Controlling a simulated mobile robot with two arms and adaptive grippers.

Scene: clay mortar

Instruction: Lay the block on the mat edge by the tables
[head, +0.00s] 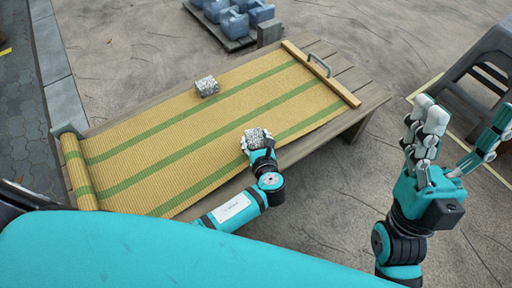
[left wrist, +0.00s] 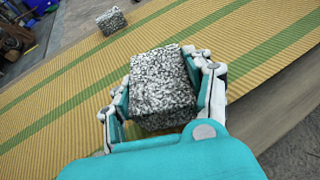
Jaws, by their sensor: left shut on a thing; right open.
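A speckled grey block (head: 257,136) is held in my left gripper (head: 258,144), low over the near side of the mat near its middle. In the left wrist view the block (left wrist: 163,82) sits between the closed fingers (left wrist: 165,95); whether it touches the mat is hard to tell. The yellow mat (head: 165,135) with green stripes covers a low wooden table (head: 372,95). A second speckled block (head: 207,86) rests on the mat's far side and also shows in the left wrist view (left wrist: 111,20). My right gripper (head: 447,145) is open and empty, right of the table.
The mat's left end is a roll (head: 78,172); a wooden bar with a metal handle (head: 322,73) lies across its right end. Blue-grey weights (head: 237,20) sit on a pallet behind. A dark stool (head: 480,75) stands at the right. Much of the mat is bare.

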